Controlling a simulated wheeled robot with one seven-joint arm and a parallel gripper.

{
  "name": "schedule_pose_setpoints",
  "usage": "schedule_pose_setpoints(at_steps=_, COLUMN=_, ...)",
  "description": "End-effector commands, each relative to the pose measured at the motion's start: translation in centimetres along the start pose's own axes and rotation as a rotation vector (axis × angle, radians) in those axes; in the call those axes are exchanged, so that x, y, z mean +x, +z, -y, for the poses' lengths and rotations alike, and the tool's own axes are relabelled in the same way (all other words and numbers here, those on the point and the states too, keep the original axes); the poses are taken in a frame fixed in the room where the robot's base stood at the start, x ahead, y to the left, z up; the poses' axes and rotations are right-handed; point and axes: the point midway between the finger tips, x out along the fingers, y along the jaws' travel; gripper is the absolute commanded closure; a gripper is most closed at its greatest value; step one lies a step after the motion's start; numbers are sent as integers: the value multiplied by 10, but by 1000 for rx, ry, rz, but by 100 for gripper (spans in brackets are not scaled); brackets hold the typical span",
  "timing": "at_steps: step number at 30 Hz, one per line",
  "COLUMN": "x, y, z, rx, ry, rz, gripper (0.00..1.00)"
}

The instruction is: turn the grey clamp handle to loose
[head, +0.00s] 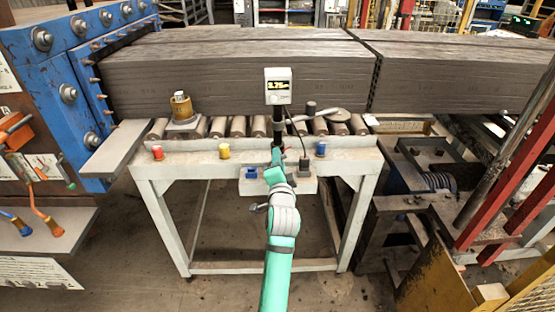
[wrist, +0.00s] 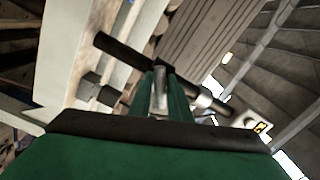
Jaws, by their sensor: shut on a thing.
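A dark upright post (head: 278,118) stands at the front of the roller table and carries a small grey display box (head: 278,85) with yellow digits. My gripper (head: 276,154) reaches the lower part of this post from the front. In the wrist view, the two green fingers of my gripper (wrist: 161,80) are closed around a short grey metal piece, which looks like the clamp handle (wrist: 160,92). It lies against the dark post (wrist: 122,54). In the head view the handle is hidden by my gripper, so its turn angle is hard to tell.
Long brown clay columns (head: 230,75) lie behind on the rollers (head: 215,127). A thin cable (head: 298,135) hangs beside the post. Red, yellow and blue knobs line the table front (head: 190,158).

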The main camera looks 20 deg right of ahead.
Motion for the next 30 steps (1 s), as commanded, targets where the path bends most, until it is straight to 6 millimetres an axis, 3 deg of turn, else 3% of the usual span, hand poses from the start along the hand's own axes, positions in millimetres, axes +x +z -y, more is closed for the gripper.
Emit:
schedule_pose_setpoints(at_steps=15, x=-1, y=2, z=0, rx=419, ry=1, rz=2, gripper=100)
schedule_pose_setpoints(at_steps=30, x=0, y=0, z=-1, rx=560, ry=2, rz=0, gripper=100)
